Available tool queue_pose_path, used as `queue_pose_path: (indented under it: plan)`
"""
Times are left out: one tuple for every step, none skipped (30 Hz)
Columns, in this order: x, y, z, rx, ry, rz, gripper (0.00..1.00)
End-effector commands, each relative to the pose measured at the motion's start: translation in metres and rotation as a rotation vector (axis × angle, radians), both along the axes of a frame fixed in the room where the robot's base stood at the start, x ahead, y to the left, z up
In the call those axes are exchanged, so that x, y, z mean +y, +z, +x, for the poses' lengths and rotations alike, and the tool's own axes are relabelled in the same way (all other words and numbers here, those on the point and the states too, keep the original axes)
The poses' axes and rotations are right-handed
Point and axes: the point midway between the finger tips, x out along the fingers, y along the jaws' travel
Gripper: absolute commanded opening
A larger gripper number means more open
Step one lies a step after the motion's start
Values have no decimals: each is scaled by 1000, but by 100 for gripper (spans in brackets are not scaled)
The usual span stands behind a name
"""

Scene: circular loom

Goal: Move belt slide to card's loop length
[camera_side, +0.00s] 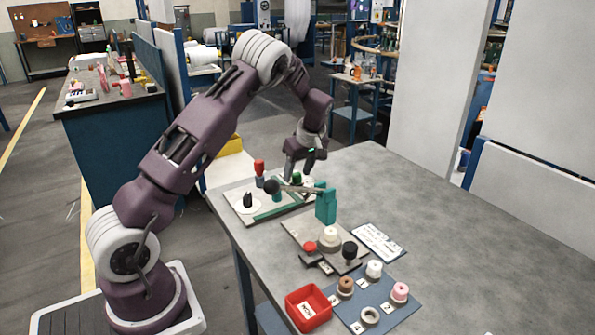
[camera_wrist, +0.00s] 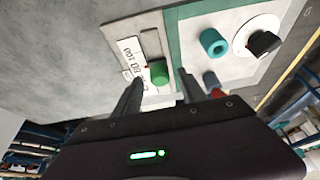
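My gripper (camera_side: 301,170) is over the far end of the pale board (camera_side: 235,191). In the wrist view its fingers (camera_wrist: 160,78) are apart, with a green knob (camera_wrist: 159,73) between their tips. Gaps show on both sides of the knob, and I cannot tell how high the tips are above it. The knob, perhaps the belt slide, is beside a white card (camera_wrist: 128,52) with inverted lettering, too small to read surely. The green knob also shows below the gripper in the side view (camera_side: 297,178).
A teal cylinder (camera_wrist: 213,41), a black knob (camera_wrist: 263,42) and a red-and-blue peg (camera_wrist: 212,82) stand nearby. Spools, a red bin (camera_side: 308,307) and a lettered plate (camera_side: 378,243) are nearer. The table's right is clear.

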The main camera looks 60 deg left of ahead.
Motion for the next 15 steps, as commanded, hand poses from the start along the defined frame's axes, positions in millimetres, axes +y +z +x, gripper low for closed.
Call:
queue_pose_path:
  plan:
    - [0, 0, 0, 1, 0, 0, 48]
    - [0, 0, 0, 1, 0, 0, 48]
    - [0, 0, 0, 1, 0, 0, 48]
    - [0, 0, 0, 1, 0, 0, 48]
    - [0, 0, 0, 1, 0, 0, 48]
    - [0, 0, 0, 1, -1, 0, 48]
    - [-1, 1, 0, 1, -1, 0, 48]
    - [-2, 4, 0, -1, -1, 0, 48]
    - [-4, 9, 1, -1, -2, 1, 48]
    - [-6, 14, 1, -1, -3, 1, 48]
    - [-9, 20, 1, -3, -3, 1, 48]
    - [-12, 29, 1, -3, -2, 1, 48]
    - [-14, 35, 1, -3, -2, 2, 48]
    - [-17, 41, 1, -3, -2, 1, 48]
    - [-20, 48, 1, -3, -2, 1, 48]
